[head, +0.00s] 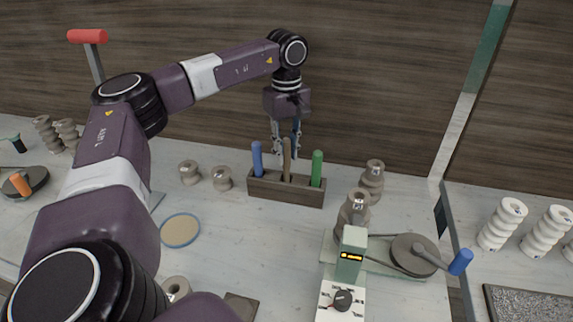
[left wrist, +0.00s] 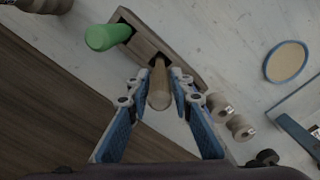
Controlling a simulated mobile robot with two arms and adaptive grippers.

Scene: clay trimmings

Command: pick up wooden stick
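The wooden stick (head: 287,161) stands upright in the middle of a dark wooden holder (head: 285,193), between a blue stick (head: 257,158) and a green stick (head: 317,169). My left gripper (head: 286,150) points down over the holder, with its fingers around the top of the wooden stick. In the left wrist view the wooden stick (left wrist: 160,92) lies between the two open fingers (left wrist: 159,80), with narrow gaps beside it. The green stick (left wrist: 106,37) shows at upper left there; the blue stick is not visible in that view. My right gripper is out of view.
Small clay spools (head: 222,178) stand left of the holder and a stacked clay piece (head: 373,180) right of it. A green machine with a disc (head: 415,255) is in front right. A round blue-rimmed pad (head: 180,230) lies front left. A wooden wall stands behind.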

